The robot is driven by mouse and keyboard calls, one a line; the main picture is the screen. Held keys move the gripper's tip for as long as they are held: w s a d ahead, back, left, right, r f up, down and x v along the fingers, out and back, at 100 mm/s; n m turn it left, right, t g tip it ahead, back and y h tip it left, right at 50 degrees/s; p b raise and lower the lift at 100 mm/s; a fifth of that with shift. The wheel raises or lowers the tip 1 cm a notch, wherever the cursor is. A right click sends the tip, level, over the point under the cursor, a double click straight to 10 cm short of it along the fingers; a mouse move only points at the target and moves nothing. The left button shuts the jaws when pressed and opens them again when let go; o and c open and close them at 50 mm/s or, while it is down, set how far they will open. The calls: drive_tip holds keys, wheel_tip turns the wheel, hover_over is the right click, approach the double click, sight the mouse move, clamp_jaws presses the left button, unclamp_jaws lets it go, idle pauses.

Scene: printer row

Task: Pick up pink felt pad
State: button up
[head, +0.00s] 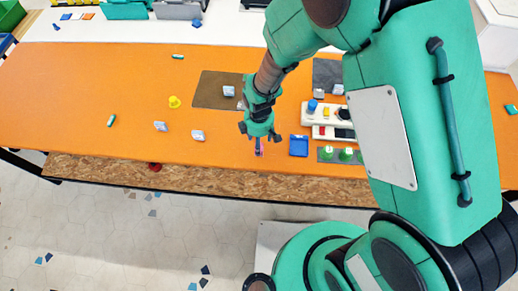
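A small pink and purple piece (258,148), which looks like the pink felt pad, lies near the front edge of the orange table (100,90). It is partly hidden by my gripper. My gripper (259,134) points down just above and behind it in the head view, with its dark fingers spread apart. Nothing shows between the fingers. I cannot tell how high the fingertips are above the pad or whether they touch it.
A blue tray (299,146) lies close on the right. Green-knobbed parts (346,154) and a pale control box (322,112) stand beyond it. A brown mat (212,91) lies behind my gripper. Small blocks (198,135) and a yellow piece (174,102) lie left; the front left is mostly clear.

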drive_tip(key=shift+f, duration=0.1)
drive_tip(key=shift+f+b, duration=0.4)
drive_tip(key=shift+f, duration=2.1)
drive_tip(key=c, duration=1.3)
